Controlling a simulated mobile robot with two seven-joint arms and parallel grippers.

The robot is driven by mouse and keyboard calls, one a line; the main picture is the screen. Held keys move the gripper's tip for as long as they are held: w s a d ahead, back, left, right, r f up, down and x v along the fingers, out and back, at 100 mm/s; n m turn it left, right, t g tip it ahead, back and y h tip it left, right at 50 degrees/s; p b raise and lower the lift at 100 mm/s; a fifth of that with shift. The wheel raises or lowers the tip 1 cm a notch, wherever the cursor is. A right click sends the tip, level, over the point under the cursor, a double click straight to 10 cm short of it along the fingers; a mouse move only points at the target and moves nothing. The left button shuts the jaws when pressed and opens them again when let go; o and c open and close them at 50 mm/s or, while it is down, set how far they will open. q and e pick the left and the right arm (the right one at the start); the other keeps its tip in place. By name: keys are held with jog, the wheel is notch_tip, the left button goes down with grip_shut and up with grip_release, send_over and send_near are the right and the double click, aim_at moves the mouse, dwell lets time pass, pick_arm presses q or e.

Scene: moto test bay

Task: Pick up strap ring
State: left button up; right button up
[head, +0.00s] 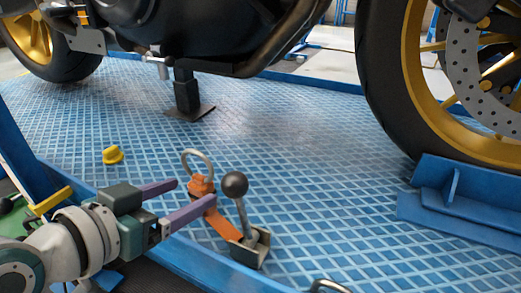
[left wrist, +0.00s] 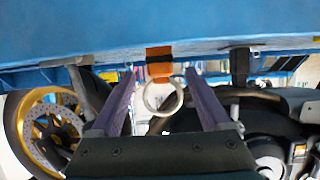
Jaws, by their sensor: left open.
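The strap ring (head: 195,151) is a silver metal loop standing up at the end of an orange strap (head: 222,224) on the blue platform. My left gripper (head: 194,190) is open, its purple fingers spread and pointing at the orange end just below the ring. In the left wrist view, which looks upside down, the ring (left wrist: 163,110) shows in the gap between the two fingers of the left gripper (left wrist: 160,78), not gripped. My right gripper is not in view.
A lever with a black ball knob (head: 235,184) stands right of the ring on a small bracket (head: 250,249). A yellow knob (head: 112,155) lies to the left. A motorcycle wheel (head: 385,75) and blue wheel chock (head: 455,195) stand at right. The platform (head: 310,170) between is clear.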

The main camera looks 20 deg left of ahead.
aim_at(194, 188)
pick_arm(q)
jog(key=b+x, duration=0.3)
jog(key=x, duration=0.1)
jog(key=shift+f, duration=0.1)
jog(key=shift+w, duration=0.35)
grip_shut()
